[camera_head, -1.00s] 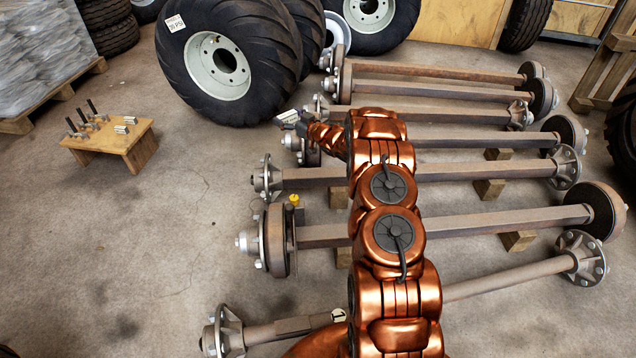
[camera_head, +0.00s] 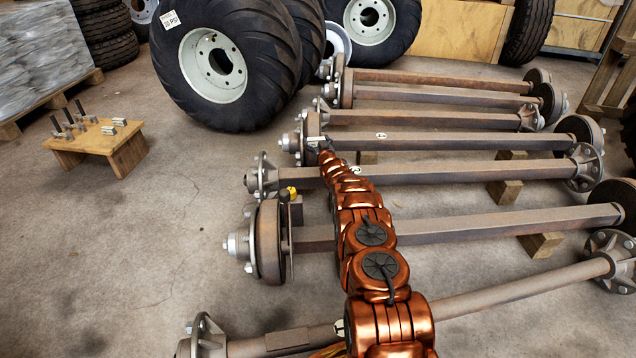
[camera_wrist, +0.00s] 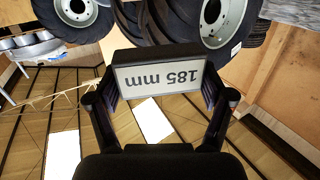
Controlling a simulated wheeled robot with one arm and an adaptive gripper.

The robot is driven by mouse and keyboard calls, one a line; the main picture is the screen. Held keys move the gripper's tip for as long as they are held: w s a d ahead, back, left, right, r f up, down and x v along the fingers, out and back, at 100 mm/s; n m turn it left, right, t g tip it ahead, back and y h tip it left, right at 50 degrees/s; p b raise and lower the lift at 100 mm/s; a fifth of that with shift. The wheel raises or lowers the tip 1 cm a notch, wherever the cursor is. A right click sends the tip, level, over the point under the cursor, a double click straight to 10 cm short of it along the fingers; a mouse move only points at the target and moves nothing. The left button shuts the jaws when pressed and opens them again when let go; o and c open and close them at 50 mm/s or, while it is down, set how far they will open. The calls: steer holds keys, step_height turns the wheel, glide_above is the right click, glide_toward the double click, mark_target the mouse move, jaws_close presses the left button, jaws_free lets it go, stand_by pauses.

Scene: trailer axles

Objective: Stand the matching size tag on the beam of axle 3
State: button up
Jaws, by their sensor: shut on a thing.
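My gripper (camera_head: 318,143) is shut on a size tag (camera_wrist: 160,78), a white plate in a dark frame reading "185 mm", upside down in the wrist view. In the head view, the tag is small and its text unreadable. Several axles lie side by side. The third beam from the front, likely axle 3 (camera_head: 460,171), carries a round white label (camera_head: 356,170), partly covered by my arm, its digit unclear. My gripper appears just behind this beam's left part in the picture, near the axle labelled 4 (camera_head: 440,142). I cannot tell its height above the beams.
A low wooden stand (camera_head: 125,148) with several small blocks and dark posts is at left. Big tyres (camera_head: 225,62) stand behind the axles. A nearer axle (camera_head: 450,227) has a yellow piece (camera_head: 292,192) by its left hub.

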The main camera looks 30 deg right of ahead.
mark_target(318, 171)
steer(key=f, duration=0.1)
steer(key=d+f+b, duration=0.1)
steer(key=shift+w+f+h, duration=0.1)
steer(key=shift+f+h, duration=0.2)
steer(key=shift+f+b, duration=2.6)
steer(key=shift+f, duration=2.35)
steer(key=shift+f, duration=0.15)
steer(key=o, duration=1.1)
